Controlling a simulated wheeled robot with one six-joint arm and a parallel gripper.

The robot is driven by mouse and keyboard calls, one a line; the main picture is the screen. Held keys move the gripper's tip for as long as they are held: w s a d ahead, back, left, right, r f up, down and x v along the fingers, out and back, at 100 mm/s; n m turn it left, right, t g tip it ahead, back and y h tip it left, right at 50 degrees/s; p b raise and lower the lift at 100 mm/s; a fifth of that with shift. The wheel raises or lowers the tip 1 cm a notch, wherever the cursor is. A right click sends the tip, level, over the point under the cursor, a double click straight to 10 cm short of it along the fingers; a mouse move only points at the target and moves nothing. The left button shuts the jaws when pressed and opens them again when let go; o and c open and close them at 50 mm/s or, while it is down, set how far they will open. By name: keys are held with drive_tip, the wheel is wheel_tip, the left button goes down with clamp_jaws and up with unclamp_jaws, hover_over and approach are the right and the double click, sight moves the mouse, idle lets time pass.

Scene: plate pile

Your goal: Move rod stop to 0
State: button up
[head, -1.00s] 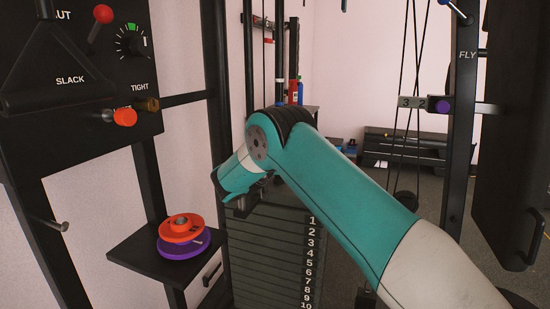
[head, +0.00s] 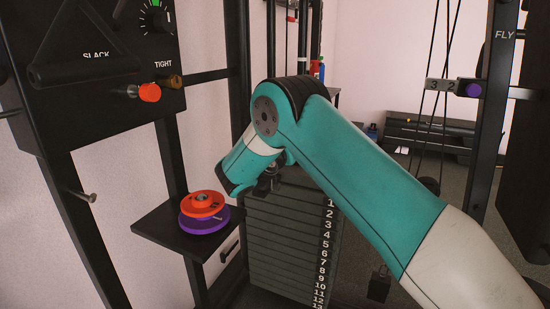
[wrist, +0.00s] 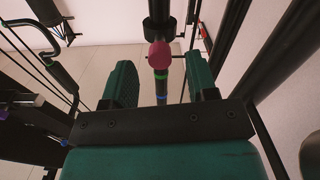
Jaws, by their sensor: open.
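In the wrist view a dark upright rod with a green and a blue band (wrist: 161,84) carries a pink-red knob (wrist: 160,54) below a wide black collar (wrist: 162,25). My gripper (wrist: 160,80) is open, its two teal fingers apart on either side of the rod in the picture; I cannot tell how far beyond them the rod is. In the head view a numbered bar (head: 440,86) shows 3 and 2, with a purple knob (head: 473,89) beside the 2. No 0 can be read. In the head view my wrist is in front of the weight stack, and my fingertips are hidden.
A black shelf (head: 150,228) at left holds a red disc (head: 205,202) on a purple disc (head: 200,225). The numbered weight stack (head: 285,240) stands behind my arm. A black panel (head: 110,75) with an orange knob (head: 149,92) is at upper left. Cables hang at right.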

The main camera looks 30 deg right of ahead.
drive_tip(key=b+v, duration=0.6)
drive_tip(key=v, duration=0.5)
drive_tip(key=shift+s+b, duration=0.2)
drive_tip(key=shift+b, duration=0.1)
drive_tip(key=shift+a, duration=0.1)
